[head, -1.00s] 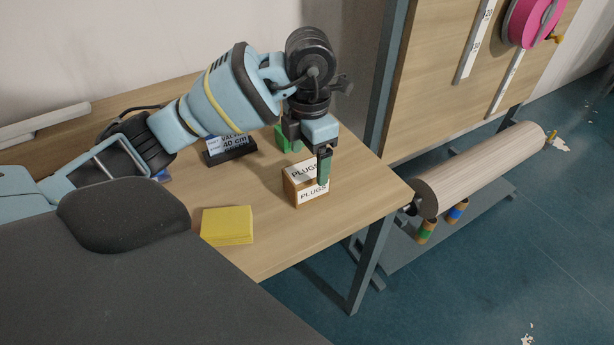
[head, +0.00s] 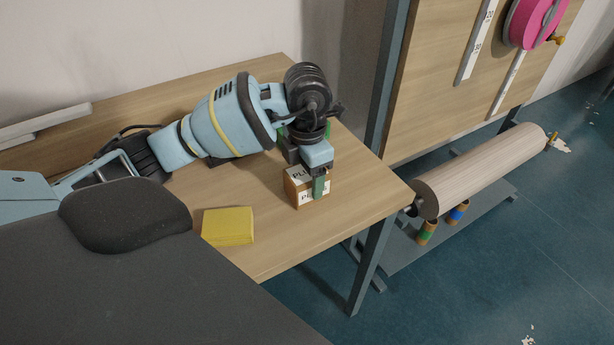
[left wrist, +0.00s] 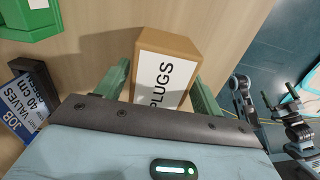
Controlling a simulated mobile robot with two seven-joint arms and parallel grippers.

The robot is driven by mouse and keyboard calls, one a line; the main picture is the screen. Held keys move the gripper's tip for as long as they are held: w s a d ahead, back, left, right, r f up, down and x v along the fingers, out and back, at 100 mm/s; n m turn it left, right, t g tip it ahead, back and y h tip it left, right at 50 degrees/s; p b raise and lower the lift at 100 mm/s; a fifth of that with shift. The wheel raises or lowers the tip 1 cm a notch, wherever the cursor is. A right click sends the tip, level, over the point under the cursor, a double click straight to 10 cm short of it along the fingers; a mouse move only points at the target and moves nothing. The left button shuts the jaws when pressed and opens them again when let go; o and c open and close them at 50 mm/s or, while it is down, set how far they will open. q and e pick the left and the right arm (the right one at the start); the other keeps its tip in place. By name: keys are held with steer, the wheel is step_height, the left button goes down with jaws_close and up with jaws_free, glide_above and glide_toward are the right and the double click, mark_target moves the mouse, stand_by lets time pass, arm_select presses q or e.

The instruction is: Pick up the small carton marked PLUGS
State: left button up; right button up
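The small carton marked PLUGS (head: 294,187) is a brown box with white labels, upright on the wooden table near its right end. My left gripper (head: 306,181) is down over it, hiding part of its top and front. In the left wrist view the carton (left wrist: 166,72) lies between the two green fingers (left wrist: 161,80), one along each side. The fingers are apart; a narrow gap shows by the left one, and contact on the right is unclear.
A yellow block (head: 228,226) lies on the table to the left of the carton. A green box (left wrist: 30,18) and a JOB VALVES 40 cm sign (left wrist: 30,100) stand close by. The table's front and right edges are near. A large roll (head: 480,172) lies low beyond the table.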

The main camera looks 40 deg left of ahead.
mark_target(307, 176)
arm_select(q)
steer(key=c, duration=0.9)
steer(key=shift+r, duration=0.55)
steer(key=shift+s+d+r, duration=0.2)
steer(key=shift+s+r, duration=0.05)
steer(key=shift+r, duration=0.4)
steer(key=shift+s+d+r, duration=0.15)
steer(key=shift+s+r, duration=0.05)
steer(key=shift+r, duration=0.4)
steer(key=s+d, duration=0.3)
steer(key=s, duration=0.1)
steer(key=s+d+r, duration=0.1)
steer(key=s+d, duration=0.2)
steer(key=s, duration=0.1)
steer(key=s+d, duration=0.3)
steer(key=s, duration=0.1)
steer(key=shift+r, duration=0.2)
